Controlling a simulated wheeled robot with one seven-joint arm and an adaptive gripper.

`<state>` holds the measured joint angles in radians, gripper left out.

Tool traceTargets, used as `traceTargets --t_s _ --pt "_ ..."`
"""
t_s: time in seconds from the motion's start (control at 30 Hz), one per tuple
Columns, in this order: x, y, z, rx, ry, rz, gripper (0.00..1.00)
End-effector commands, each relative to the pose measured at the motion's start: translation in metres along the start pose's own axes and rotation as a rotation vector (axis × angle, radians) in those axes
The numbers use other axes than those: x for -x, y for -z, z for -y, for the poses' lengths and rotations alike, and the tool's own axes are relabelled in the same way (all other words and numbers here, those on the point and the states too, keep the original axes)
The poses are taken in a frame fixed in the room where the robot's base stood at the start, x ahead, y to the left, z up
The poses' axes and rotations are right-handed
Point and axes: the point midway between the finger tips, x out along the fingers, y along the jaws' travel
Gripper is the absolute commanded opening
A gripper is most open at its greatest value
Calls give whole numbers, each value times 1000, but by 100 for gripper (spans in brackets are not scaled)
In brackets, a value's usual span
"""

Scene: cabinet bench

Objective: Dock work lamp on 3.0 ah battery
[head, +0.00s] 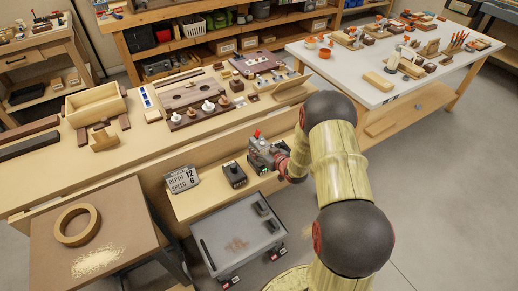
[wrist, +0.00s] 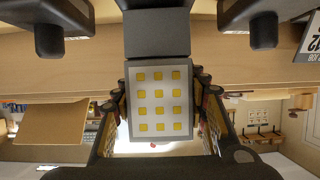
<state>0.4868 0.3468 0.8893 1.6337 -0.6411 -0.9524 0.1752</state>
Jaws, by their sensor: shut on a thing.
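The work lamp shows in the wrist view as a pale panel (wrist: 160,100) with rows of yellow squares and a dark grey base (wrist: 158,34). My gripper (wrist: 163,104) is shut on the lamp, with a finger on each side of the panel. In the head view my gripper (head: 283,163) is at the low shelf, beside a dark unit with a small green light. A black battery-like block (head: 233,174) stands left of it; it also shows in the wrist view (wrist: 262,30). Another dark block (wrist: 50,38) is on the lamp's other side. The lamp's underside is hidden, so I cannot tell whether it touches a battery. No capacity label is readable.
A grey case (head: 235,240) is in front. The wooden bench (head: 150,165) rises behind. My arm covers the shelf's right side.

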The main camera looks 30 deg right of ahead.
Motion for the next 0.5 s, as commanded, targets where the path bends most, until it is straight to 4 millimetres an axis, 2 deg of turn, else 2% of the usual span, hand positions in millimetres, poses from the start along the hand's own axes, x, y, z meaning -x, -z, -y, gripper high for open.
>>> traceTargets --t_s 0.3,0.33,0.5 --pt "-3 -5 0 1 0 -2 7" --pt "-3 -5 0 1 0 -2 44" --pt "-2 -4 0 1 0 -1 51"
